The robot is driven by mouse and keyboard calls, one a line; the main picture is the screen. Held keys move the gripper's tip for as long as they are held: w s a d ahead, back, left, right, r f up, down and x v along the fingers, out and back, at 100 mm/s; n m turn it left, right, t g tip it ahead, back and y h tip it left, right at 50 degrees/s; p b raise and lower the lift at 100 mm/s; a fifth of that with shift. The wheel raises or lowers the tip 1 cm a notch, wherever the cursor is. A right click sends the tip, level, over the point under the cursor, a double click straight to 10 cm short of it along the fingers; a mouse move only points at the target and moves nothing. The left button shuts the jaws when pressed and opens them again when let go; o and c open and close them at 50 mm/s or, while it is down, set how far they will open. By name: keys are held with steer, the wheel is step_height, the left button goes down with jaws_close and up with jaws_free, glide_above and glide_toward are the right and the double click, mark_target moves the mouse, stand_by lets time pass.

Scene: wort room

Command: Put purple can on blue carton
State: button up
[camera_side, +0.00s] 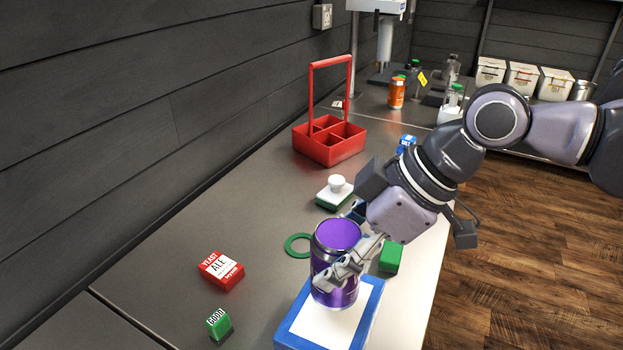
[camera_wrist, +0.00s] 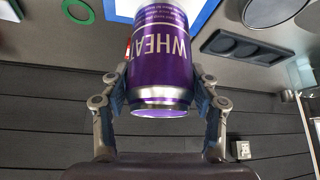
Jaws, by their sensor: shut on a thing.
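The purple can (camera_side: 337,235) is upright in the side view, over the white top of the blue carton (camera_side: 367,318). I cannot tell whether its base touches the carton. My gripper (camera_side: 345,262) is shut on the can, with a finger across its near side. The wrist view shows the purple can (camera_wrist: 162,55) with the word WHEAT, between both fingers of my gripper (camera_wrist: 160,95). A blue edge of the carton (camera_wrist: 207,14) shows behind the can there.
A green ring (camera_side: 290,246), a green block (camera_side: 391,257) and a white-knobbed item (camera_side: 336,188) lie close by. A red yeast box (camera_side: 221,269) and a small green block (camera_side: 218,323) are at the left. A red caddy (camera_side: 329,140) stands farther back.

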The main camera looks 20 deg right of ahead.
steer(key=shift+f, duration=1.4)
steer(key=shift+f, duration=0.15)
steer(key=o, duration=1.5)
steer(key=v, duration=1.2)
steer(key=d+f+m+t+h, duration=0.1)
steer(key=d+f+m, duration=0.3)
steer(key=d, duration=0.5)
steer(key=d+f+m+t+h, duration=0.1)
steer(key=d+f+m+h, duration=0.1)
steer(key=d+f+m, duration=0.2)
steer(key=w+d+f+m+t+h, duration=0.1)
steer(key=d+f+m+h, duration=0.1)
steer(key=d+f, duration=0.7)
steer(key=shift+d+f+m+t+h, duration=0.15)
steer(key=shift+d+m, duration=0.3)
steer(key=shift+d, duration=1.15)
steer(key=shift+d+r+m+t+h, duration=0.2)
steer(key=shift+d+m, duration=0.25)
steer(key=shift+d, duration=1.15)
